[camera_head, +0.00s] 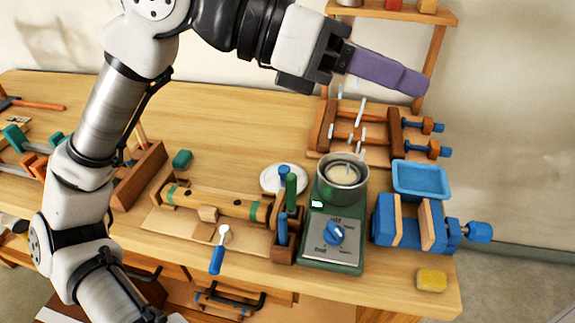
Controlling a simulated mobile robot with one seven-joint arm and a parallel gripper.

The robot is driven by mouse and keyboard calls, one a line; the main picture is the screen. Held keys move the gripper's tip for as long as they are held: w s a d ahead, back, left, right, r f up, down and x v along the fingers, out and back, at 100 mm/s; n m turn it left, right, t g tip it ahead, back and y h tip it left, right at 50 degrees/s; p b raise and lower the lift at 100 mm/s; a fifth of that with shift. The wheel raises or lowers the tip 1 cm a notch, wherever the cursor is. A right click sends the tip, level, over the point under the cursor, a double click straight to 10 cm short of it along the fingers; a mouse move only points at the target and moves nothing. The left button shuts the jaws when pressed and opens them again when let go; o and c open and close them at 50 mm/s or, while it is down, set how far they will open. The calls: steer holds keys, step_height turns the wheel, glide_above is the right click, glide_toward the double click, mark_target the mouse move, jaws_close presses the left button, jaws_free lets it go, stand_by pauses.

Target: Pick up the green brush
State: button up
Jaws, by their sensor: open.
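My gripper (412,82) is high at the upper right, well above the bench. Its long purple fingers point right and slightly down, seen side-on; they are open, with nothing visible between them. No brush bristles can be made out. A small dark green block (182,159) lies on the bench left of centre, far below and left of my gripper. A green upright handle (291,191) stands in a small wooden holder (284,250) near the middle, beside blue handles. I cannot tell which of these green things is the brush.
A green scale or burner with a metal pot (343,178) stands right of the holder. A blue vise (420,222), blue tray (421,178) and yellow sponge (431,280) are at right. A wooden lathe-like piece (215,202) lies at centre.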

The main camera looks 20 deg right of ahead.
steer(key=w+d+f+n+t+y, duration=0.2)
steer(key=w+d+f+t+y, duration=0.15)
steer(key=w+f+y, duration=0.45)
steer(key=n+t+y, duration=0.3)
steer(key=y, duration=0.2)
glide_above(292, 194)
steer(key=w, duration=0.2)
steer(key=f, duration=0.6)
steer(key=d+f, duration=0.1)
steer(key=f, duration=0.2)
steer(key=shift+s+f, duration=0.15)
steer(key=shift+f, duration=0.2)
step_height(292, 194, down, 7)
steer(key=shift+a+f+p, duration=0.1)
steer(key=shift+p, duration=0.55)
steer(key=shift+s+a+f+p, duration=0.15)
steer(key=shift+f+p, duration=0.45)
steer(key=shift+f, duration=0.95)
steer(key=shift+s+f+p, duration=0.15)
steer(key=shift+f+p, duration=0.4)
steer(key=shift+f, duration=1)
jaws_close()
